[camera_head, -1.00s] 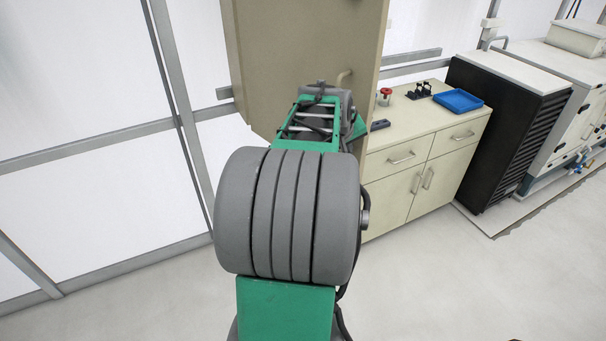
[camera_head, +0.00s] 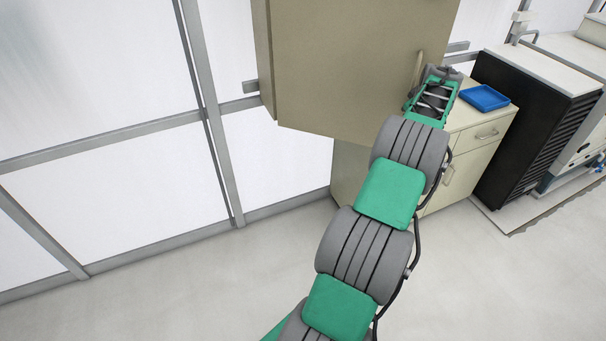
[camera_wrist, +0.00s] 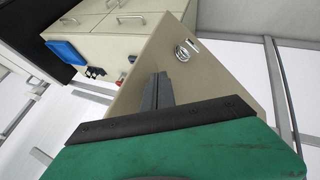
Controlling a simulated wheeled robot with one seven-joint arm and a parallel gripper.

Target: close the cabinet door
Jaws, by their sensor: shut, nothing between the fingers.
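The beige cabinet door (camera_head: 350,60) fills the upper middle of the head view, with its handle (camera_head: 418,68) near its right edge. Whether the door is flush with the cabinet is hard to tell. My arm reaches up to the door's right edge, with its end just right of the handle. In the wrist view my gripper (camera_wrist: 159,92) is shut and empty, its grey fingers in front of the beige panel. Contact between fingers and door cannot be made out.
A beige counter (camera_head: 478,140) with drawers stands right of the door, carrying a blue tray (camera_head: 485,97). A black slatted unit (camera_head: 530,110) stands farther right. White wall panels with grey frames (camera_head: 205,90) run on the left. The floor in front is clear.

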